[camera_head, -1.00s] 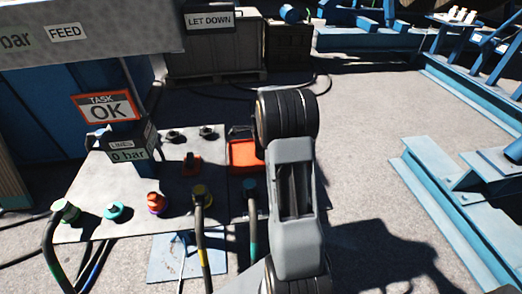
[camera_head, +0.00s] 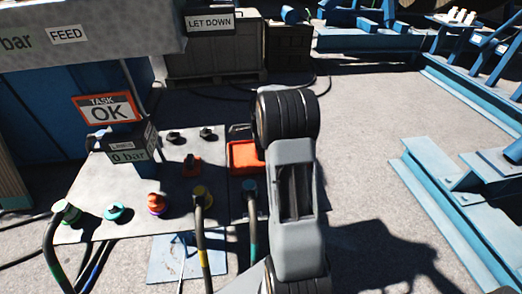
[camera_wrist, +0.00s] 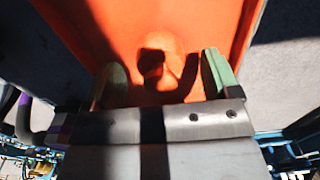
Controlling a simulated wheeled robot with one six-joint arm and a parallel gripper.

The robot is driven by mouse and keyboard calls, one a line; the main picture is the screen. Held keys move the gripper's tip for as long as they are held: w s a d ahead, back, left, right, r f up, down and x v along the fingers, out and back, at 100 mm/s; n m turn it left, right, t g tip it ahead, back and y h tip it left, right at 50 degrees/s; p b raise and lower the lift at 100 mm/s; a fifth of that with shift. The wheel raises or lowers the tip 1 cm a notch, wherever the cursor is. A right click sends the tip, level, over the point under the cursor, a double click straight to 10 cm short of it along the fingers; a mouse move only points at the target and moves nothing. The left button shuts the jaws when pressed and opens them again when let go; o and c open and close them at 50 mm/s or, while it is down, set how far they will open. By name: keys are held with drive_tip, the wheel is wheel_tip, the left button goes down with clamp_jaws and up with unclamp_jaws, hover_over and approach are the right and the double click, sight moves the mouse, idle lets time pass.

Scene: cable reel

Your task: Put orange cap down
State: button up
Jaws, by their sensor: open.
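In the wrist view, the green fingers of my gripper (camera_wrist: 164,78) are apart, over an orange tray (camera_wrist: 98,30). A rounded orange shape, apparently the orange cap (camera_wrist: 172,45), lies on the tray between and just beyond the fingertips. Orange on orange and dark shadows blur its outline. I cannot tell if a finger touches it. In the head view, the orange tray (camera_head: 243,157) sits at the right side of the grey table. My arm hides my gripper and the cap there.
The grey table (camera_head: 133,180) holds an orange-and-purple fitting (camera_head: 156,203), a cyan ring (camera_head: 114,212), a small orange piece (camera_head: 191,165) and black knobs. Hoses stand at its front edge, one teal-ended (camera_head: 250,200) near my arm. Blue steel frames (camera_head: 455,205) stand at right; floor between is clear.

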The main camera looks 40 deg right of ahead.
wheel_tip(320, 180, up, 10)
drive_tip(key=shift+r+p, duration=0.1)
drive_tip(key=shift+p, duration=1.05)
drive_tip(key=shift+a+r, duration=0.15)
drive_tip(key=shift+r, duration=0.15)
drive_tip(key=s+a+r+n+t, duration=0.1)
drive_tip(key=s+a+r+n, duration=0.15)
drive_tip(key=a+n, duration=0.3)
drive_tip(key=s+a+r+n, duration=0.2)
drive_tip(key=s+a+n, duration=0.2)
drive_tip(key=a+n, duration=0.15)
drive_tip(key=s+a+f+n+t, duration=0.1)
drive_tip(key=s+a+n+t, duration=0.1)
drive_tip(key=s+a+n, duration=0.7)
drive_tip(key=s+n, duration=0.3)
drive_tip(key=shift+a+f, duration=0.25)
drive_tip(key=shift+a, duration=0.15)
drive_tip(key=shift+r, duration=0.1)
